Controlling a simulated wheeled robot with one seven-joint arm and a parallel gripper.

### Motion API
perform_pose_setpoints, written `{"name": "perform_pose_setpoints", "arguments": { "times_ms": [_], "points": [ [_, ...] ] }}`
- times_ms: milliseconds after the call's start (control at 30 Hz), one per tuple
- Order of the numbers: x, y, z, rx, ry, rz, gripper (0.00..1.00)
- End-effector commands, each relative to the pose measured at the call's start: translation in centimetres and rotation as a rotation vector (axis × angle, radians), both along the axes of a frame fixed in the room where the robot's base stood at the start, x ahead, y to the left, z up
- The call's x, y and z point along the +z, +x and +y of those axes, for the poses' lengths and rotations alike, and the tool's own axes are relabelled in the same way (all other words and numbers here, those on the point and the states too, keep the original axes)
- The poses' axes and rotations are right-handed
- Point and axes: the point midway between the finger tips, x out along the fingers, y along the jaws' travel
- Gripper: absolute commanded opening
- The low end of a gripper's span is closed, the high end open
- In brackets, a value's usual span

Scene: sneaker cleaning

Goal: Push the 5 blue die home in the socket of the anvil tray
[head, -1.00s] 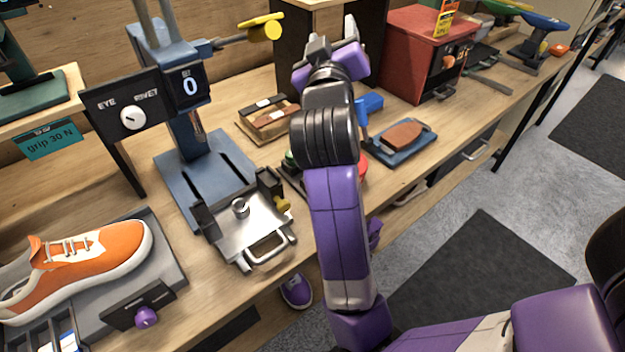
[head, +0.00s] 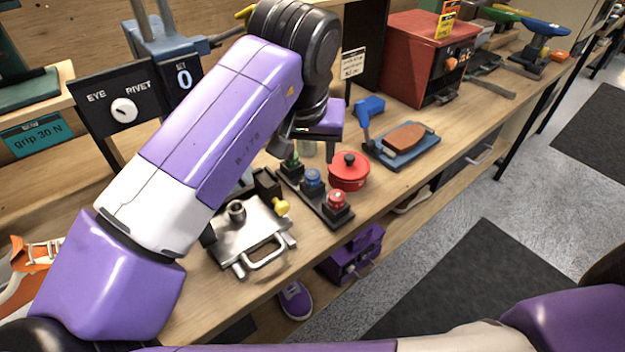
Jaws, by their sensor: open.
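The metal anvil tray (head: 255,238) with a front handle sticks out from the press base. A short round metal socket (head: 236,211) stands on it; I see no blue in it. A blue die (head: 312,178) stands in the middle of a black rack (head: 322,205), between a green die (head: 291,165) and a red die (head: 337,201). My gripper (head: 308,146) is open, pointing down above and just behind the green and blue dies. Part of its jaws is hidden by my wrist, and I see nothing held.
A yellow knob (head: 279,207) sits at the tray's right side. A red lidded pot (head: 349,170) stands close beside the rack. The bench's front edge runs close by.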

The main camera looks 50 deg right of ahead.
Motion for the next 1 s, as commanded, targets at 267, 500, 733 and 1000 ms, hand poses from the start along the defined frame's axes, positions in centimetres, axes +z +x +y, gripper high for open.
{"name": "perform_pose_setpoints", "arguments": {
  "times_ms": [267,500,733,1000],
  "points": [
    [-2.6,0.4,-0.7,0.001,0.008,0.001,0.54],
    [-5.7,0.6,-1.6,0.001,0.008,0.002,0.54],
    [-7.2,1.0,-2.2,0.002,0.006,0.000,0.54],
    [-7.2,1.0,-2.3,0.002,0.005,0.001,0.40]
  ]
}}
